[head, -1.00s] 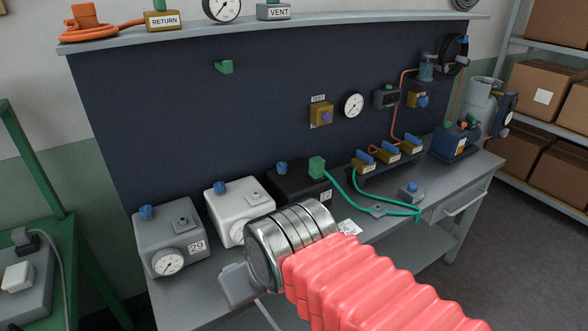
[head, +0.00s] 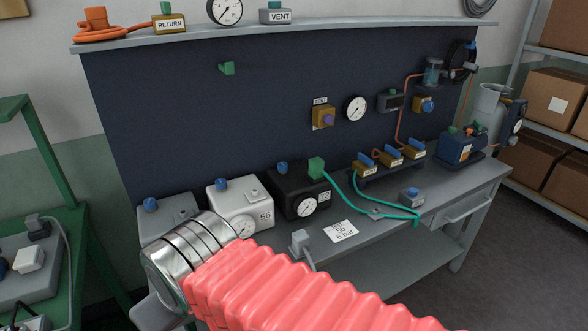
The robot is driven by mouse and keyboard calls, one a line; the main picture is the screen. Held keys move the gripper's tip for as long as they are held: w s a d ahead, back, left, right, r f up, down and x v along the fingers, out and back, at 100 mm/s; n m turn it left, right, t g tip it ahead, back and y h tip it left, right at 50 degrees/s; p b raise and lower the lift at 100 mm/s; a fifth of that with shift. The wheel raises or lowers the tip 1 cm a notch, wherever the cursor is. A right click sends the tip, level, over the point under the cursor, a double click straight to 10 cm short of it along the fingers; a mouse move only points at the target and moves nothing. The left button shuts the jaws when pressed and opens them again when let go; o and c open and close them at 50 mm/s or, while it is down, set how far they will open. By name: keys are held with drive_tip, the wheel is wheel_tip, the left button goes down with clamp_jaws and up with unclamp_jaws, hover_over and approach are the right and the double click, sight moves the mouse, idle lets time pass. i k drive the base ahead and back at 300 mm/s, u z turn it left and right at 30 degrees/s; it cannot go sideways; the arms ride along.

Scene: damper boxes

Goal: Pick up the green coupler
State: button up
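The green coupler (head: 316,167) is a small green block on the top right of the black box (head: 289,190), at the end of a teal hose (head: 353,205). My gripper (head: 152,312) shows only in part, as a grey piece at the lower left below my metal wrist. It is left of and nearer than the coupler, well apart from it. Its fingertips are hidden, so I cannot tell if it is open or shut.
A white box (head: 232,208) and a grey box (head: 165,216) stand left of the black box. A grey fitting with a cable (head: 300,241) and a label card (head: 341,232) lie in front. Valves (head: 391,158) stand right. My pink-sleeved arm crosses the bench front.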

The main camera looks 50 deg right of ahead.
sight(316, 164)
drive_tip(key=u, duration=1.3)
drive_tip(key=k, duration=1.35)
drive_tip(key=z, duration=1.65)
